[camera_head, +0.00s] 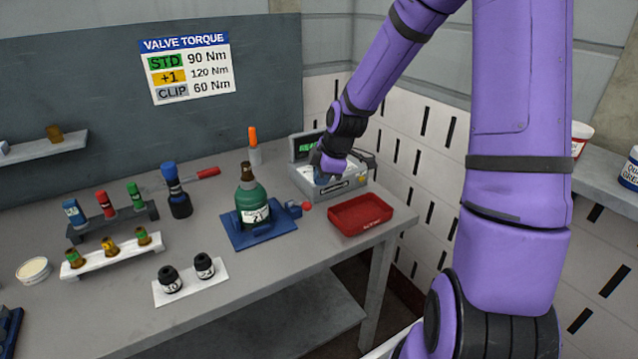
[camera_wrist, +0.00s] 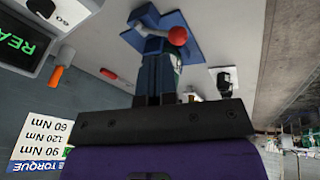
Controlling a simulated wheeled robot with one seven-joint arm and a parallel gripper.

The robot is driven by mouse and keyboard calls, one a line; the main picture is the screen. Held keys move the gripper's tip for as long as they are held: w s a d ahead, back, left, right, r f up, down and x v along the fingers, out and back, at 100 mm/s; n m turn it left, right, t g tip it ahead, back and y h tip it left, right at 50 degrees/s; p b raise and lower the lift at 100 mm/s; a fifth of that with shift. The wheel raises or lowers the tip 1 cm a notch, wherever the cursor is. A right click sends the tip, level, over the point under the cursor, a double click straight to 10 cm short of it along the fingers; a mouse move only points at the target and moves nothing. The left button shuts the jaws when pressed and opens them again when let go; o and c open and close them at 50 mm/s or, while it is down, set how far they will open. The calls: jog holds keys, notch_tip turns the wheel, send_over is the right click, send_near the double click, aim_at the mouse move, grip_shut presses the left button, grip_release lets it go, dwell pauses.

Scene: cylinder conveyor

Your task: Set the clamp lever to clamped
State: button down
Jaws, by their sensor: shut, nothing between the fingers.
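The clamp is a blue base (camera_head: 262,236) on the bench with a green cylinder (camera_head: 252,203) standing upright in it. Its lever ends in a red ball knob (camera_head: 307,205) on the right side of the base. The knob (camera_wrist: 178,36) and blue base (camera_wrist: 190,22) also show in the wrist view, just beyond my fingertips. My gripper (camera_wrist: 157,60) is shut and empty there, its fingers hiding most of the cylinder. In the head view my gripper (camera_head: 324,168) is over the grey tester, behind and apart from the knob, its fingers barely visible.
A grey tester (camera_head: 338,188) with a green display stands behind the clamp. A red tray (camera_head: 361,214) lies right of the knob. An orange-handled tool (camera_head: 253,138) stands behind.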

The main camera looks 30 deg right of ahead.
jog(key=s+d+r, duration=0.1)
jog(key=s+r, duration=0.3)
jog(key=r, duration=0.1)
jog(key=shift+s, duration=0.35)
dwell(0.6)
